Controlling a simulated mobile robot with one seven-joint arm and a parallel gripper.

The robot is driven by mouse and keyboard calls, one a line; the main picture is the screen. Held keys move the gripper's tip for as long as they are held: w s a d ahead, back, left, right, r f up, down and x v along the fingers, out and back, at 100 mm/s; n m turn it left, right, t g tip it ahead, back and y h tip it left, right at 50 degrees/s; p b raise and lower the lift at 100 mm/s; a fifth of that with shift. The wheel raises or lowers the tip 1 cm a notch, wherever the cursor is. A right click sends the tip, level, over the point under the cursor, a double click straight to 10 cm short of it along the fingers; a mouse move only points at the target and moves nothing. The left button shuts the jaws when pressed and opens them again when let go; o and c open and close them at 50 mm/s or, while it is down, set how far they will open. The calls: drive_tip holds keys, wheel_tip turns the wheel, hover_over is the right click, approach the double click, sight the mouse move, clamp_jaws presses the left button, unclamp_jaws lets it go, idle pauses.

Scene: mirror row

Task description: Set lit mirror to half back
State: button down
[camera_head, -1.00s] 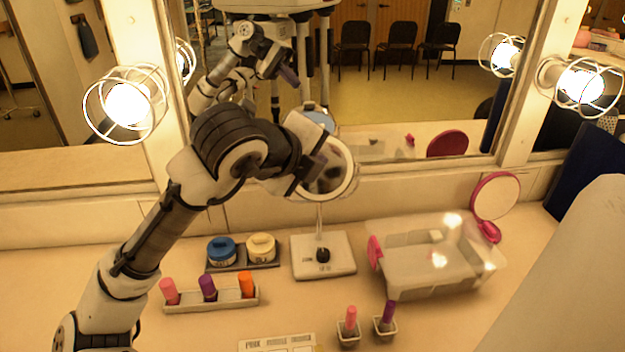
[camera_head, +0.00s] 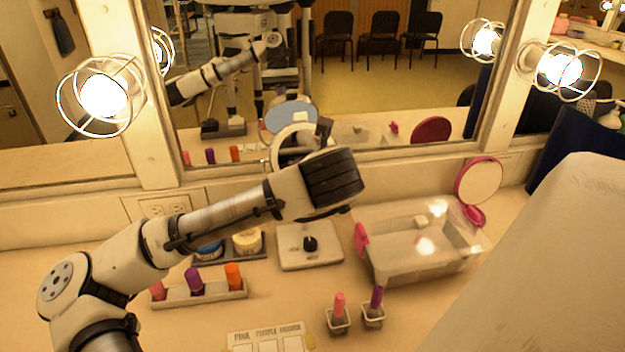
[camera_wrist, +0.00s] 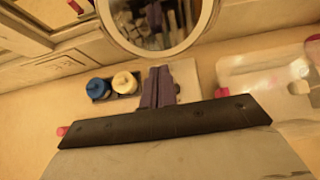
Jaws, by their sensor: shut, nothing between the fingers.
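The round mirror (camera_head: 284,148) with a pale ring rim stands on a flat square base (camera_head: 290,258) with a black knob. In the head view my arm covers the stem and the lower part of the mirror. In the wrist view the mirror (camera_wrist: 152,22) is large at the top, its glass showing a reflection, its upper edge cut off. My gripper (camera_wrist: 160,70) is shut and empty, its fingers just below the mirror's lower rim in that picture. I cannot tell whether they touch it. The mirror's exact tilt is hard to judge.
A clear bin (camera_head: 415,262) and a pink hand mirror (camera_head: 479,182) stand to the right. Blue and cream jars (camera_head: 247,240) and a tray of lipsticks (camera_head: 197,294) are to the left. Two small cups (camera_head: 338,322) stand in front. A wall mirror is behind.

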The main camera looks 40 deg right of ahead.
sight(304, 152)
drive_tip(key=x, duration=0.4)
drive_tip(key=shift+w+d+r+p, duration=0.15)
drive_tip(key=shift+w+d+p, duration=0.25)
drive_tip(key=shift+w, duration=0.15)
drive_tip(key=shift+w+d+f+t+h+b, duration=0.2)
drive_tip(key=shift+w+f+t+h+b, duration=0.15)
drive_tip(key=shift+b, duration=0.7)
drive_tip(key=shift+s, duration=0.1)
